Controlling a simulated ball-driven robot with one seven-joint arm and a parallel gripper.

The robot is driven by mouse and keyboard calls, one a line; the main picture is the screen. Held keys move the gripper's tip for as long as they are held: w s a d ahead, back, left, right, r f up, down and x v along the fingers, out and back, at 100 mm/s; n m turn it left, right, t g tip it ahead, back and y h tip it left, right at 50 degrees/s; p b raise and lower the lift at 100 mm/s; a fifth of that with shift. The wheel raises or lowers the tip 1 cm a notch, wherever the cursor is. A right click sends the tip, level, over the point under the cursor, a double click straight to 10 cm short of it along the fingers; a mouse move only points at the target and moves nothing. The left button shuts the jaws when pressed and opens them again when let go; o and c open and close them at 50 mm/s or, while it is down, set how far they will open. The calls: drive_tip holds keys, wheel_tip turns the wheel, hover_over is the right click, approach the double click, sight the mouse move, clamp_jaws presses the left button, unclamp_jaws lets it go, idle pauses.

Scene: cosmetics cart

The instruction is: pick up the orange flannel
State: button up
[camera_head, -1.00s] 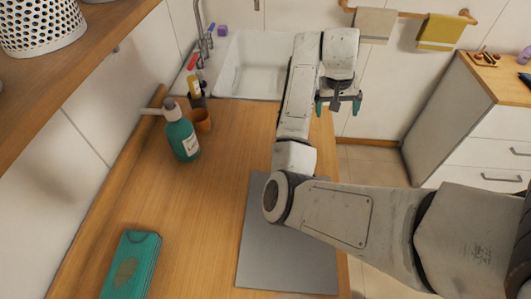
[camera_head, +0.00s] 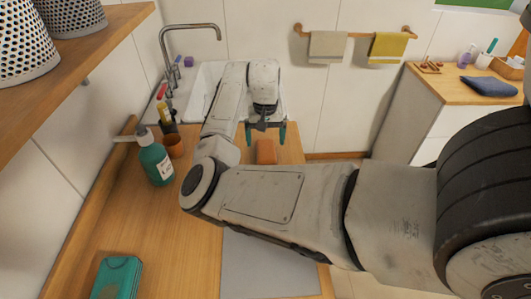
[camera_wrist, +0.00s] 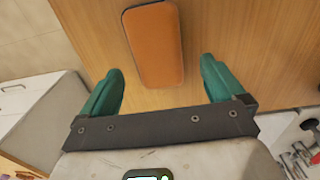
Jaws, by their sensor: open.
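The orange flannel (camera_head: 265,152) is a folded block with rounded ends, lying on the wooden counter just beyond my arm. In the wrist view it (camera_wrist: 153,43) lies ahead of the fingertips, long side pointing away, its near end about level with the tips. My gripper (camera_head: 266,136) is open and empty, with two green fingers pointing down. In the wrist view the flannel lies within the width between the fingers of the gripper (camera_wrist: 161,76), a little left of the middle. I cannot tell the height gap.
A teal pump bottle (camera_head: 156,160) and an orange-brown cup (camera_head: 174,146) stand left of my arm. A teal case (camera_head: 117,279) and a grey mat (camera_head: 262,262) lie nearer. The sink (camera_head: 202,90) is behind. Grey (camera_head: 328,45) and yellow (camera_head: 388,46) towels hang on a rail.

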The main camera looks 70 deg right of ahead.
sight(266, 147)
wheel_tip(266, 147, down, 5)
drive_tip(key=shift+s+r+p, duration=0.1)
drive_tip(key=shift+p, duration=0.5)
drive_tip(key=shift+c, duration=0.3)
drive_tip(key=c, duration=1)
